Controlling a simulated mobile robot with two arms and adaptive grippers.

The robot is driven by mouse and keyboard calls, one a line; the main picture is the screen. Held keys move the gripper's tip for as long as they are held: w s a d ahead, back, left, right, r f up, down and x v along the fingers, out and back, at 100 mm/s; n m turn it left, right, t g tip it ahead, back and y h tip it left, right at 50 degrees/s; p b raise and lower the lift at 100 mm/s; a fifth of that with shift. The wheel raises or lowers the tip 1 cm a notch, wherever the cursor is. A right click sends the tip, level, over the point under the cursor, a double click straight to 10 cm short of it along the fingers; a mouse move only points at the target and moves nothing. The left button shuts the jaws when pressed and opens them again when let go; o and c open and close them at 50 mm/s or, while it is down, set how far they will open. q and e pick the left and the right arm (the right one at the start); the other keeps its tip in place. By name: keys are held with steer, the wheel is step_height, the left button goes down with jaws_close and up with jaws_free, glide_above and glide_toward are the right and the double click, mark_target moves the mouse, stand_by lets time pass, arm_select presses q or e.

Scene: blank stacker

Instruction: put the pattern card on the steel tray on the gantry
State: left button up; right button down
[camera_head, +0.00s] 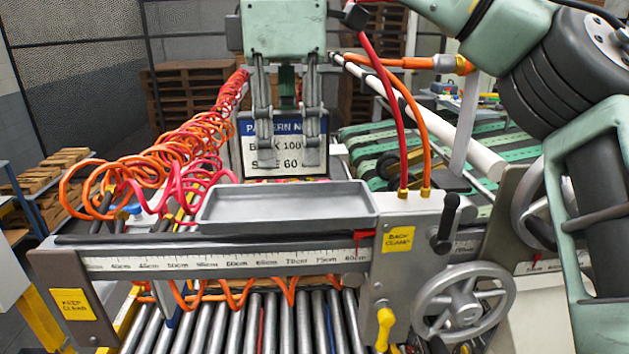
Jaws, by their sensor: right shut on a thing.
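The pattern card (252,158) hangs upright in the middle of the camera_head view, white with a blue header and black print reading partly "100" and "60". My right gripper (288,148) points down and is shut on the card; its fingers cover part of the print. The steel tray (290,213) is a shallow grey rectangle with a raised rim, on top of the gantry (225,262). The card's lower edge shows just above the tray's back rim. I cannot tell how far behind or above the tray it is. My left gripper is not in view.
Orange and red coiled hoses (165,150) crowd the tray's left. Upright red and orange hoses (405,130) and a grey block with a "back clamp" label (398,239) stand at its right. A handwheel (465,303) is at lower right. Rollers (240,325) lie below.

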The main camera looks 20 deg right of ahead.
steer(key=w+d+f, duration=0.1)
steer(key=d, duration=0.1)
steer(key=w+d+f, duration=0.1)
steer(key=d+f, duration=0.1)
steer(key=d, duration=0.1)
steer(key=shift+w+d+f, duration=0.3)
steer(key=shift+w+f, duration=0.05)
steer(key=shift+w, duration=0.05)
steer(key=shift+w+f, duration=0.15)
steer(key=shift+f, duration=0.1)
steer(key=shift+s+f, duration=0.2)
steer(key=shift+f, duration=1.5)
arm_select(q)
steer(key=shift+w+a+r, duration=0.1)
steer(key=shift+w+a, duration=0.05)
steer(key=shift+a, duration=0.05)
arm_select(e)
steer(key=shift+d+f, duration=0.1)
steer(key=shift+f, duration=0.15)
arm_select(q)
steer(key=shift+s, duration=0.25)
arm_select(e)
steer(key=c, duration=1.6)
jaws_free()
